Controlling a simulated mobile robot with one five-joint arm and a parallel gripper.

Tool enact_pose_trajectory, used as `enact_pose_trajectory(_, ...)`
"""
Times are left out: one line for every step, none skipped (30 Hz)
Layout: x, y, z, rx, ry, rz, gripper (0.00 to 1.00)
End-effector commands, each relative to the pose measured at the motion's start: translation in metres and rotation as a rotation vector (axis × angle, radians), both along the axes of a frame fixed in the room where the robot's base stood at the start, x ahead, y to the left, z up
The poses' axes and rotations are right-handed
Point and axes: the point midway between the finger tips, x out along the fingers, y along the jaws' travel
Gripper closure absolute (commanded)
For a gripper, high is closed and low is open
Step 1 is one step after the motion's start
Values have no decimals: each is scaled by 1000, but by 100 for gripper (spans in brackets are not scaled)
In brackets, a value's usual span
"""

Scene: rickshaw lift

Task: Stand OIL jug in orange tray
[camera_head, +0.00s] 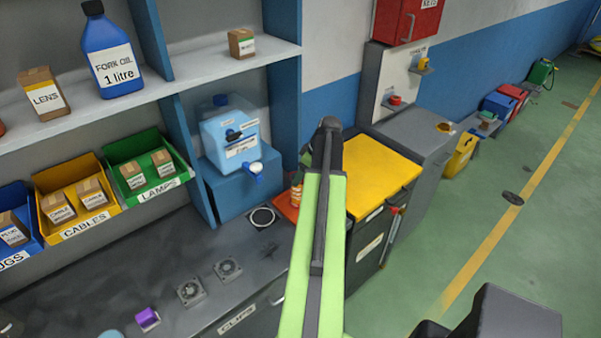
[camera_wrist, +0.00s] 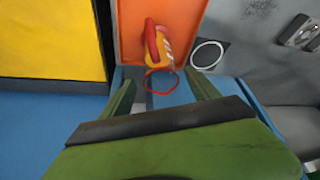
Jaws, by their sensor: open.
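In the wrist view, a yellow jug with a red handle (camera_wrist: 158,45) is in the orange tray (camera_wrist: 130,25), close to its near edge. Its label is too small to read, and I cannot tell whether it stands fully upright. In the head view, the jug (camera_head: 296,195) and the orange tray (camera_head: 287,208) are partly hidden by my arm. My gripper (camera_wrist: 160,90) is open, its fingers apart and short of the jug, with nothing held between them. A thin red ring (camera_wrist: 161,82) shows between the fingertips.
A blue FORK OIL jug (camera_head: 110,60) stands on the shelf (camera_head: 75,112). A light blue container with a tap (camera_head: 230,130) stands left of the tray. A yellow-topped cabinet (camera_head: 375,170) is right of it. The bench (camera_head: 150,265) has free room around two fans.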

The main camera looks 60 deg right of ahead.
Motion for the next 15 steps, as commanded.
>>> enact_pose_trajectory(-5, 0, 23, 0, 0, -1, 29)
enact_pose_trajectory(-8, 0, 30, 1, 0, -2, 29)
enact_pose_trajectory(-11, 0, 39, 1, 0, -2, 29)
enact_pose_trajectory(-14, 0, 46, 1, 0, -2, 29)
enact_pose_trajectory(-17, -1, 53, 1, 0, -2, 29)
enact_pose_trajectory(-21, -1, 61, 0, 0, -1, 29)
enact_pose_trajectory(-23, -1, 66, 0, 0, -1, 29)
enact_pose_trajectory(-25, -1, 71, 1, 0, -1, 29)
enact_pose_trajectory(-28, -1, 76, 1, 0, -1, 29)
enact_pose_trajectory(-29, -1, 78, 1, 0, -1, 29)
enact_pose_trajectory(-30, -2, 80, 1, 0, -1, 29)
enact_pose_trajectory(-32, -2, 81, 1, 0, -1, 29)
enact_pose_trajectory(-32, -2, 81, 1, 0, -1, 29)
enact_pose_trajectory(-33, -2, 81, 1, 0, -1, 29)
enact_pose_trajectory(-33, -2, 80, 1, 0, -1, 29)
